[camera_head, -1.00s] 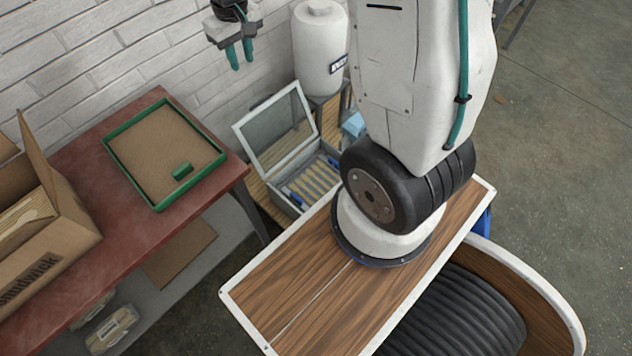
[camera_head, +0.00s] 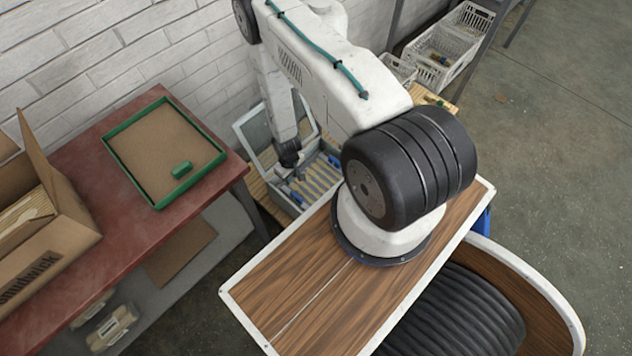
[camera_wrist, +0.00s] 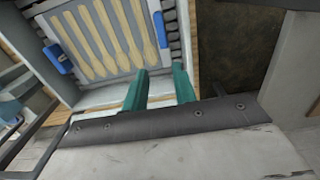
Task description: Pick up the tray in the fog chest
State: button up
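The fog chest (camera_head: 283,199) stands beyond my base with its clear lid (camera_head: 252,130) raised. Inside lies a pale tray (camera_head: 329,160) of wooden spoons; in the wrist view the tray (camera_wrist: 161,30) has a blue handle on each side and several spoons side by side. My gripper (camera_wrist: 160,86) shows two teal fingers apart with nothing between them, over the near rim of the chest (camera_wrist: 95,97), on the near side of the tray. In the head view my wrist is down over the chest and hides part of it; the fingertips cannot be made out there.
A red table (camera_head: 120,245) at left holds a green-rimmed tray (camera_head: 150,150) with a green block and an open cardboard box (camera_head: 45,255). White crates (camera_head: 440,55) stand at the back right. The floor at right is clear.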

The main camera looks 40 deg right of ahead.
send_over(296, 195)
jog(key=f, duration=0.4)
jog(key=shift+s+d+f, duration=0.1)
jog(key=shift+s+f, duration=0.05)
jog(key=shift+s, duration=0.1)
jog(key=f, duration=0.7)
jog(key=shift+w, duration=0.2)
jog(key=shift+c, duration=0.4)
grip_shut()
